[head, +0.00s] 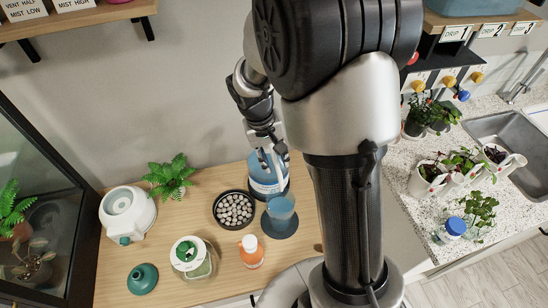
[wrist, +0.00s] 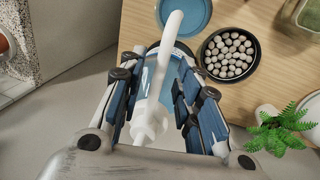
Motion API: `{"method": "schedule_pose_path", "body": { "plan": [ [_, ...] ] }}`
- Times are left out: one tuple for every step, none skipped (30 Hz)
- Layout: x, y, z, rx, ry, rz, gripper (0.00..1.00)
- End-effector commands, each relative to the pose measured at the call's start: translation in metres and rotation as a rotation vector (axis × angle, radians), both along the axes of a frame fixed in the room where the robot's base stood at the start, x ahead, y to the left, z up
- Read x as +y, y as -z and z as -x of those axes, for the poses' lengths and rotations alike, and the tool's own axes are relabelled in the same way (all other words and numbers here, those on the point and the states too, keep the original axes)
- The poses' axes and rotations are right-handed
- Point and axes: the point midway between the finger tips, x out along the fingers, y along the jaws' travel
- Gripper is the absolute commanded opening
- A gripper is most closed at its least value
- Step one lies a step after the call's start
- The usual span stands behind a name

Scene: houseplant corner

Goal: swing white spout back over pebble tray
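The white spout (wrist: 160,75) rises from a blue-and-white dispenser (head: 268,178) on the wooden table. In the wrist view its curved tip reaches over or close to a round blue piece (wrist: 193,14), apart from the pebble tray. The pebble tray (head: 246,222), a round black dish of pale pebbles, sits left of the dispenser in the head view and right of the spout in the wrist view (wrist: 203,62). My gripper (head: 266,138) is above the dispenser. In the wrist view its fingers (wrist: 155,88) stand apart on both sides of the spout, with gaps visible.
A fern (head: 170,178), a white appliance (head: 128,212), a green-lidded jar (head: 194,258) and an orange bottle (head: 251,252) surround the tray. Shelves hang above.

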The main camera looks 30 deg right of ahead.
Motion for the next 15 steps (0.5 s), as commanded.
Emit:
{"method": "schedule_pose_path", "body": {
  "plan": [
    [-0.0001,-0.0001,0.0,0.0,0.0,0.0,0.31],
    [-0.0001,-0.0002,0.0,0.0,0.0,0.0,0.31],
    [0.0,-0.0003,0.0,0.0,0.0,0.0,0.31],
    [0.0,-0.0003,0.0,0.0,0.0,0.0,0.31],
    [0.0,-0.0003,0.0,0.0,0.0,0.0,0.3],
    [0.0,-0.0004,0.0,0.0,0.0,0.0,0.28],
    [0.0,-0.0004,0.0,0.0,0.0,0.0,0.26],
    [0.0,-0.0004,0.0,0.0,0.0,0.0,0.24],
    [0.0,-0.0005,0.0,0.0,0.0,0.0,0.21],
    [0.0,-0.0005,0.0,0.0,0.0,0.0,0.19],
    [0.0,-0.0005,0.0,0.0,0.0,0.0,0.17],
    [0.0,-0.0005,0.0,0.0,0.0,0.0,0.14],
    [0.0,-0.0005,0.0,0.0,0.0,0.0,0.12],
    [0.0,-0.0005,0.0,0.0,0.0,0.0,0.1],
    [0.0,-0.0006,0.0,0.0,0.0,0.0,0.08]
  ]
}}
